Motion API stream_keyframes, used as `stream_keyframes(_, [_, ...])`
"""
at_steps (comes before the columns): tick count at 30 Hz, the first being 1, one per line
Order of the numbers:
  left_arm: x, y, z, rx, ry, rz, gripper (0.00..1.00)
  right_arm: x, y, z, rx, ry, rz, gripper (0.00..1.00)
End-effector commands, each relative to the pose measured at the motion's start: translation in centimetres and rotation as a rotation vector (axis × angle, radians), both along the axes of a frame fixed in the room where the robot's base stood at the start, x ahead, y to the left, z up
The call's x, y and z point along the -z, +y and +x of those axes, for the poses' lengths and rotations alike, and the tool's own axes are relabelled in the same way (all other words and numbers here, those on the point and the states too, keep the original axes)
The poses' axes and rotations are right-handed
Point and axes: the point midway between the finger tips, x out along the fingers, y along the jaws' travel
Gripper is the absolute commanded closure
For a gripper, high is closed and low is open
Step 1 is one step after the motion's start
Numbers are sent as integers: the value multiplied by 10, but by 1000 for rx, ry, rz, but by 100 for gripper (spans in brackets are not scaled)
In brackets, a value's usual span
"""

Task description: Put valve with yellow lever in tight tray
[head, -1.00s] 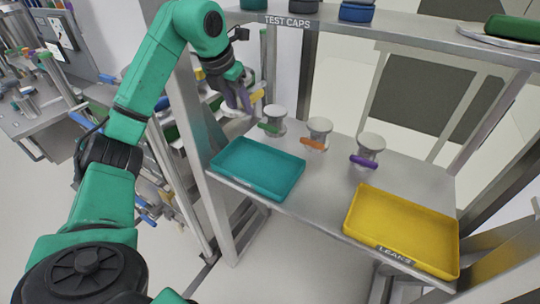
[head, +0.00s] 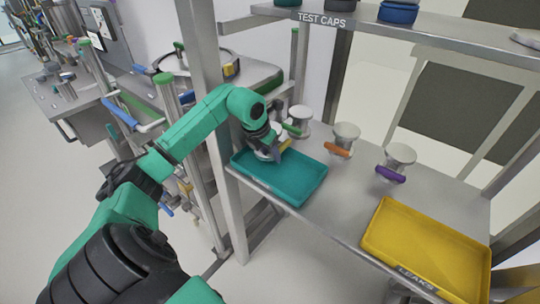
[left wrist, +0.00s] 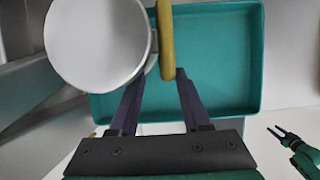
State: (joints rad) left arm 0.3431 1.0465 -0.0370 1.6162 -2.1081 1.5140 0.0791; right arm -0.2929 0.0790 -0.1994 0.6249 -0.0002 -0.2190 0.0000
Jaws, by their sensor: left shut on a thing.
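The valve with the yellow lever shows in the left wrist view as a round grey-white cap (left wrist: 98,42) with a yellow lever (left wrist: 166,42) beside it. My left gripper (left wrist: 160,76) is shut on this valve, near its lever. In the head view the gripper (head: 272,150) is over the back left part of the teal tray (head: 300,182), and hides much of the valve. I cannot tell whether the valve touches the tray floor. The rest of the teal tray is empty. My right gripper (left wrist: 283,134) shows small in the left wrist view, open and empty.
Three other valves stand behind the trays, with green (head: 292,130), orange (head: 337,149) and purple (head: 390,174) levers. A yellow tray (head: 425,250) labelled LEAKS is at right. A shelf (head: 400,35) marked TEST CAPS is above; a metal post (head: 208,120) stands left.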

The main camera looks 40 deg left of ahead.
Motion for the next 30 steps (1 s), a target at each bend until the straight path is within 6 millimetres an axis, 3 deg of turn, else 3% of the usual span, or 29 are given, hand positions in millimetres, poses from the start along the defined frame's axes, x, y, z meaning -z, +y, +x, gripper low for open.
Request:
stream_keyframes(3, [11, 0, 1, -1, -6, 0, 100, -3, 0, -4, 0, 6, 0, 50])
stream_keyframes(8, [12, 1, 1, 0, -8, 1, 100, -2, 0, -6, 0, 10, -1, 50])
stream_keyframes(9, [15, 0, 0, 0, 0, 0, 49, -2, 0, -7, 0, 11, -1, 50])
stream_keyframes(11, [15, 0, 0, 0, 0, 0, 26, -1, -1, -7, 0, 11, -1, 50])
stream_keyframes(12, [15, 0, 0, 0, 0, 0, 23, -1, -1, -7, 0, 11, -1, 50])
stream_keyframes(23, [8, 1, -2, -1, -2, 2, 23, 1, -1, -9, 0, 14, -1, 50])
stream_keyframes(30, [-43, 1, -24, -1, -5, 7, 23, 14, -1, -9, -1, 15, -2, 50])
